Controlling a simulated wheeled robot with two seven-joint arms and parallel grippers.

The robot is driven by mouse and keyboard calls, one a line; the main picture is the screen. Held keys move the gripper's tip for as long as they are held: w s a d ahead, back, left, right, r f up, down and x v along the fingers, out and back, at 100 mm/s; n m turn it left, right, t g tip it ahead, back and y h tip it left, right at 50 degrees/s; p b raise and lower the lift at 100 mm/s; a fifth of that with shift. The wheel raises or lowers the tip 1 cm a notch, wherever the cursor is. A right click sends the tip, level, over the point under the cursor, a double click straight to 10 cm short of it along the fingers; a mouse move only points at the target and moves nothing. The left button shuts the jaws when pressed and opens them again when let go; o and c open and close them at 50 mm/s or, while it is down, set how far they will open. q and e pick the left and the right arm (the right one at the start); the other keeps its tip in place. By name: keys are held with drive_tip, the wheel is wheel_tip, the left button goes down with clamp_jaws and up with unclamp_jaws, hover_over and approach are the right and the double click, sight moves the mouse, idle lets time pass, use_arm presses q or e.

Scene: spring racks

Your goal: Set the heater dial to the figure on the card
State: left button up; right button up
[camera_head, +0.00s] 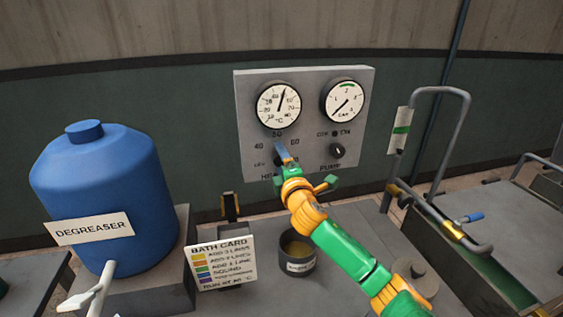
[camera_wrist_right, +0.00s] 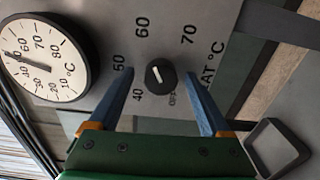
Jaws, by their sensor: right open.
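The heater dial (camera_wrist_right: 160,76) is a small black knob with a white pointer mark, on a grey panel (camera_wrist_right: 215,12). In the wrist view 40, 50, 60 and 70 stand around it. The mark tilts toward the upper left there, roughly between 50 and 60. My right gripper (camera_head: 282,150) is at the panel, hiding most of the dial in the head view. Its blue fingers (camera_wrist_right: 158,75) are open, one on each side of the dial, with gaps. The bath card (camera_head: 221,262) stands on the bench; its last line starts "RUN AT", the figure too small to read surely. My left gripper is out of view.
A thermometer gauge (camera_head: 278,105) sits above the dial; a second gauge (camera_head: 343,101) and the pump knob (camera_head: 337,150) are to its right. A blue degreaser drum (camera_head: 100,195) stands left. A small dark pot (camera_head: 298,258) and a metal frame (camera_head: 468,140) flank my right arm.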

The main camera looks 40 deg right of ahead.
drive_tip(key=b+v, duration=0.2)
drive_tip(key=v, duration=0.5)
drive_tip(key=shift+s, duration=0.1)
